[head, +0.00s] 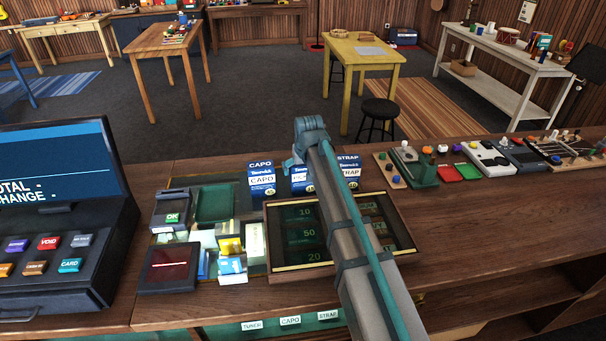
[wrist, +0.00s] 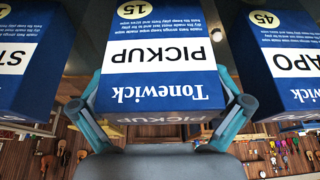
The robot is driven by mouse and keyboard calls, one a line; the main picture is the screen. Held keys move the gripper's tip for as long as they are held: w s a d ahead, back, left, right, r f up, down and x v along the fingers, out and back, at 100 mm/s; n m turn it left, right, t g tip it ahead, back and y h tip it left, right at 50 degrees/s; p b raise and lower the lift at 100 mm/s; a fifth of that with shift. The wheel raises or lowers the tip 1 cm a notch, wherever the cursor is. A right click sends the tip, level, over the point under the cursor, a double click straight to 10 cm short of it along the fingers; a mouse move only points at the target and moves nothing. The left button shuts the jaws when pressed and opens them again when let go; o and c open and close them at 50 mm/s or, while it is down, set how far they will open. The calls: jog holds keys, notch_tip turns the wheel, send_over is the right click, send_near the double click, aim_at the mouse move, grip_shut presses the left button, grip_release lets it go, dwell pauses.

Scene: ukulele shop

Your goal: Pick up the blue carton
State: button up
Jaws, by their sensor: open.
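Three blue-and-white cartons stand in a row on the counter. The PICKUP carton (head: 300,180) is the middle one, partly hidden by my arm in the head view; the CAPO carton (head: 261,180) is to its left and the STRAP carton (head: 349,170) to its right. In the wrist view the lettering is upside down, and the PICKUP carton (wrist: 160,50) fills the centre. My gripper (wrist: 162,95) is open, with one finger at each side of that carton. I cannot tell whether the fingers touch it.
A card reader (head: 171,212), a dark screen device (head: 168,268) and small boxes (head: 232,268) are at left, beside the cash register (head: 50,220). Several pedals (head: 486,159) line the right. Bare counter (head: 455,225) lies right of my arm.

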jog(key=shift+f, duration=0.1)
jog(key=shift+c, duration=0.3)
jog(key=c, duration=0.9)
